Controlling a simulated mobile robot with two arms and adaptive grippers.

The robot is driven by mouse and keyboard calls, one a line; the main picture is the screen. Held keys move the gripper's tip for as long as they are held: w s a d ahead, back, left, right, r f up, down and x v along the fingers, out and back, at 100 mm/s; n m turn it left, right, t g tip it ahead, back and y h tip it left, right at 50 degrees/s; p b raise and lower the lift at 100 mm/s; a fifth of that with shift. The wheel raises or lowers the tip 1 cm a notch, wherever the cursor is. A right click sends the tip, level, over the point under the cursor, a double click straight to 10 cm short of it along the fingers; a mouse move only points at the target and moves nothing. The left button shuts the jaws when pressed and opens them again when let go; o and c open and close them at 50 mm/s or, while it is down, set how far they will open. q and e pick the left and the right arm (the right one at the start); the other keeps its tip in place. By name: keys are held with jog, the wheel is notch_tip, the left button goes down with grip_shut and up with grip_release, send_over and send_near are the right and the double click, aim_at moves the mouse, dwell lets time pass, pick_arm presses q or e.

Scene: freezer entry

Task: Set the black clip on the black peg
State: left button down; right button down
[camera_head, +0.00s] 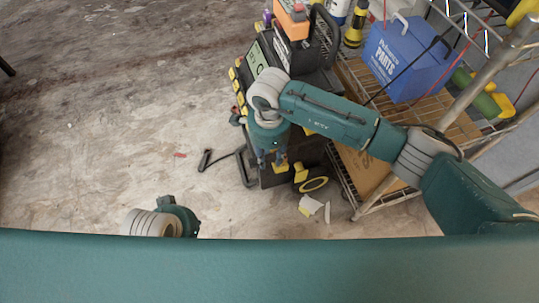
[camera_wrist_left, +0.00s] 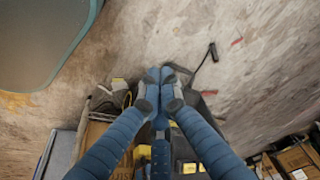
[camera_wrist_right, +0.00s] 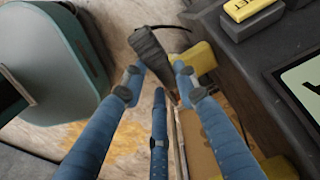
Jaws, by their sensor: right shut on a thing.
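My right gripper (camera_head: 270,160) points down beside the black tool cart in the head view. In the right wrist view its fingers (camera_wrist_right: 158,72) are closed around a dark, tapered thing (camera_wrist_right: 150,45), which looks like the black clip. Its lower end narrows between the fingers. My left gripper (camera_wrist_left: 160,75) shows in the left wrist view with its fingertips together and nothing visible between them. In the head view only part of the left wrist shows near the bottom. I cannot pick out the black peg with certainty in any view.
The cart carries yellow pieces (camera_head: 235,73) along its left edge; a yellow piece (camera_wrist_right: 200,60) is close to my right fingers. A wire shelf with a blue parts box (camera_head: 405,60) stands right. A bent black bar (camera_head: 205,160) is left of the cart. Floor further left is clear.

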pick_arm(q)
jog(key=shift+s, duration=0.1)
dwell(0.4)
jog(key=shift+r, duration=0.6)
jog(key=shift+s+f, duration=0.2)
pick_arm(e)
jog(key=shift+b, duration=0.3)
pick_arm(q)
jog(key=shift+r, duration=0.75)
jog(key=shift+s+a+f, duration=0.1)
jog(key=shift+s+f, duration=0.05)
jog(key=shift+f, duration=0.05)
